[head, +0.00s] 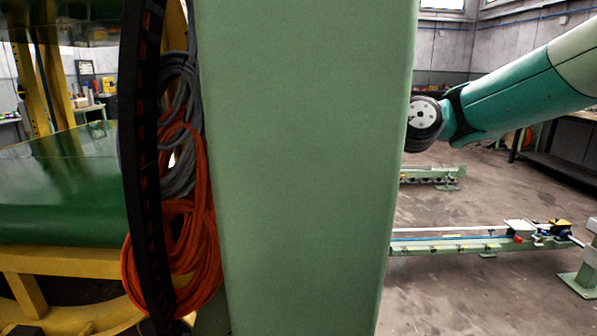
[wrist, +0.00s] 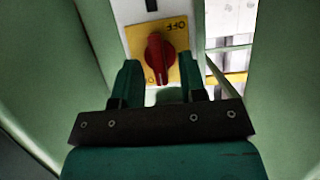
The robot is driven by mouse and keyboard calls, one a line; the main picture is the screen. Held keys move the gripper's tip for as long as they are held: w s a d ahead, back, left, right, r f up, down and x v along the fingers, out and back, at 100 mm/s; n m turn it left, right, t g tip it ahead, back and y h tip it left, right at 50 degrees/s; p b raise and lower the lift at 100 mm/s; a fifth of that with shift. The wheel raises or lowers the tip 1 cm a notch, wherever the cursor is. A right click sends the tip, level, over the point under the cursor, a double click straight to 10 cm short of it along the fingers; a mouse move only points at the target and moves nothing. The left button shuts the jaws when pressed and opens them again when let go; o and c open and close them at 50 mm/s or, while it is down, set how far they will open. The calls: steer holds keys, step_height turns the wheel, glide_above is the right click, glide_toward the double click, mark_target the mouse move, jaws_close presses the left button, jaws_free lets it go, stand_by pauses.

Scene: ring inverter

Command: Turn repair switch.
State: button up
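The repair switch is a red rotary knob (wrist: 160,62) on a yellow square plate (wrist: 139,38) in the wrist view. The word OFF appears upside down near the plate's upper right. Another mark at the lower left is partly covered. The knob's raised grip runs roughly up and down in the picture. My gripper (wrist: 159,72) is open, with one teal finger on each side of the knob's lower part. Yellow plate shows between the fingers and the knob, so they look apart from it. In the head view the switch and gripper are hidden, apparently behind the green column.
A wide green column (head: 305,170) blocks the middle of the head view. My teal arm reaches in from the right. Orange cable coils (head: 185,255) hang left of the column. A low green rail (head: 475,243) stands on the floor at right. Green walls flank the switch closely in the wrist view.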

steer(key=shift+a, duration=0.1)
jaws_close()
steer(key=shift+f+b, duration=0.2)
steer(key=shift+b, duration=0.35)
steer(key=n+t+y+b, duration=0.1)
steer(key=n+b, duration=0.3)
steer(key=b, duration=0.7)
steer(key=n+t+y+b, duration=0.1)
steer(key=n+t+b, duration=0.2)
steer(key=b, duration=0.8)
steer(key=s+f+n+t+b, duration=0.1)
steer(key=n+t+b, duration=0.2)
steer(key=n+b, duration=0.3)
steer(key=shift+y+b, duration=0.4)
steer(key=shift+b, duration=2.5)
steer(key=shift+n, duration=0.3)
